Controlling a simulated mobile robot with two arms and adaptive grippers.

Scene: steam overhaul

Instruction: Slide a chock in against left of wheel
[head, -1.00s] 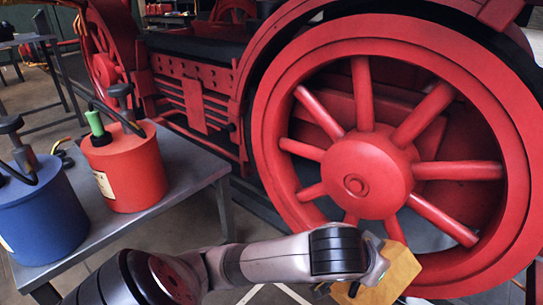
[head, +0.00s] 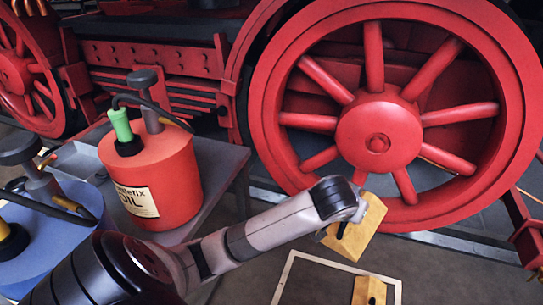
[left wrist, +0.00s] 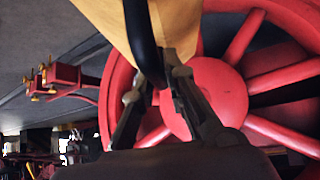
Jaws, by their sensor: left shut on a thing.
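The large red spoked wheel (head: 377,138) stands at the right in the head view and also fills much of the left wrist view (left wrist: 218,92). My left gripper (head: 346,222) is shut on a yellow wooden chock (head: 364,228). It holds the chock in front of the lower part of the wheel, seemingly above the floor; whether the chock touches the rim cannot be told. In the left wrist view the chock (left wrist: 180,24) is at the top, beyond the fingers (left wrist: 156,82). A second yellow chock (head: 369,291) lies on the floor below. My right gripper is out of view.
A white outlined square (head: 291,256) on the floor surrounds the second chock. A grey table (head: 227,160) at left carries a red oil can (head: 155,180) and a blue can (head: 62,245), close to my left arm. A rail (head: 455,246) runs under the wheel.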

